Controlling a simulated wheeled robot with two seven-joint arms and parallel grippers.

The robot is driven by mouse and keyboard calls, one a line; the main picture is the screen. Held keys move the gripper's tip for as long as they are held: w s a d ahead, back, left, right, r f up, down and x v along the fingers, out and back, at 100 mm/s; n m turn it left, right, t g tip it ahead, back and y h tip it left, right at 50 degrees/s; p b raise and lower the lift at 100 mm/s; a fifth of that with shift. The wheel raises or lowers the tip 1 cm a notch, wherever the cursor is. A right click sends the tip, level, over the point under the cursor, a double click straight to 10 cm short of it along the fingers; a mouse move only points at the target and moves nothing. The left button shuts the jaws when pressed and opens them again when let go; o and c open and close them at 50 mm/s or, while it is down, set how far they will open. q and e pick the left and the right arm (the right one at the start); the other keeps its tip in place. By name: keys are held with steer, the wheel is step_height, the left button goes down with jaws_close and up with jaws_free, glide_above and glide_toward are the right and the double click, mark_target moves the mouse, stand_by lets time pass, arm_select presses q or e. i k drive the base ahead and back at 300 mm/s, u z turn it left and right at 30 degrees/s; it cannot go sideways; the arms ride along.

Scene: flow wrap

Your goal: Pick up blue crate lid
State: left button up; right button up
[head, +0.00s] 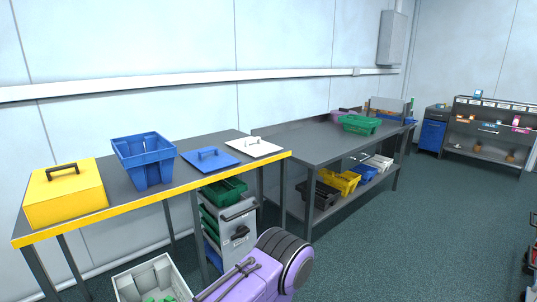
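The blue crate lid (222,161) is a flat blue panel with a raised handle on top. It lies flat on the dark table with the yellow front edge (170,193), in the middle of the head view. An open blue crate (152,174) stands on the same table to its left, apart from the lid. Neither of my grippers shows in this view, so I cannot see whether they are open or shut.
A white lid (266,150) with a handle lies just right of the blue lid. A yellow crate with a handled lid (67,204) stands at the table's left end. A grey drawer unit (238,233) stands below. Another dark table (310,146) stands to the right, with open floor (400,245) before it.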

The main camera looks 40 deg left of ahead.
mark_target(208, 159)
steer(key=u, duration=0.25)
steer(key=i, duration=1.9)
steer(key=u, duration=1.45)
steer(key=i, duration=1.2)
steer(key=u, duration=0.9)
